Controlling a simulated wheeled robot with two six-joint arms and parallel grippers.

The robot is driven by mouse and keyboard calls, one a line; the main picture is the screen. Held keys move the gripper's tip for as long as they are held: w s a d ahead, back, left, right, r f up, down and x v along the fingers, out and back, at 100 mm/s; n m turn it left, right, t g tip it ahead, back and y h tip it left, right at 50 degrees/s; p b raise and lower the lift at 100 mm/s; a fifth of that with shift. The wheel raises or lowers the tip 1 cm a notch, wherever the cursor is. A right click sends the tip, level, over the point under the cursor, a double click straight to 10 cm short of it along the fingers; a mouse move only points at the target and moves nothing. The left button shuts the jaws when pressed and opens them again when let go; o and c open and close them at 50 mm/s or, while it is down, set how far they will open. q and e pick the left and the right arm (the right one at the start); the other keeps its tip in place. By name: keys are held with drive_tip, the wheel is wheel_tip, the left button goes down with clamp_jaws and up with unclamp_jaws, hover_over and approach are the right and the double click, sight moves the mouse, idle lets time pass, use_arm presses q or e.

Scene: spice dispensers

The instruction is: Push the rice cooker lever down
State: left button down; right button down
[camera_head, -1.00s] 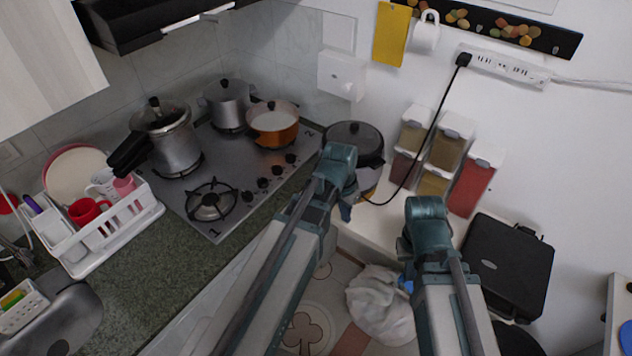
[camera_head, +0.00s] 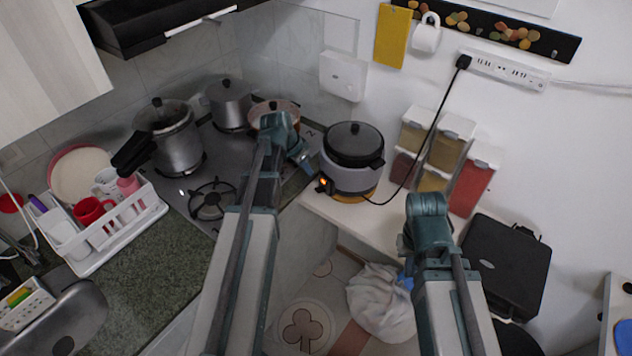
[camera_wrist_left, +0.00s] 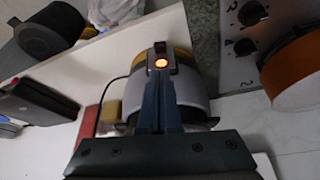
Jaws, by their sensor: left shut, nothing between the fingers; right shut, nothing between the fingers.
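The rice cooker (camera_head: 350,176), grey with a black lid, stands on the white counter. An orange light glows on its front panel (camera_head: 323,184); in the left wrist view the light (camera_wrist_left: 161,63) lies just past my fingertips. A small dark lever part (camera_wrist_left: 160,47) seems to sit by the light, but its position is unclear. My left gripper (camera_head: 307,166) is shut and empty, just left of the cooker and pointing towards its front; contact cannot be told. My right gripper (camera_head: 404,250) is shut and empty, further right, in front of the counter.
The stove (camera_head: 235,165) with several pots lies left of the cooker. Spice dispensers (camera_head: 437,150) stand to its right, with the power cord (camera_head: 432,125) between. A black case (camera_head: 508,258) is at the right. A white bag (camera_head: 378,305) lies below.

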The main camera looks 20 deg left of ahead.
sight(320, 189)
use_arm(q)
drive_tip(key=shift+f, duration=0.1)
drive_tip(key=b+x, duration=0.9)
drive_tip(key=x, duration=0.1)
idle(0.3)
drive_tip(key=shift+s+f+t+b, duration=0.1)
drive_tip(key=shift+s+t+b, duration=0.15)
drive_tip(key=shift+b, duration=0.35)
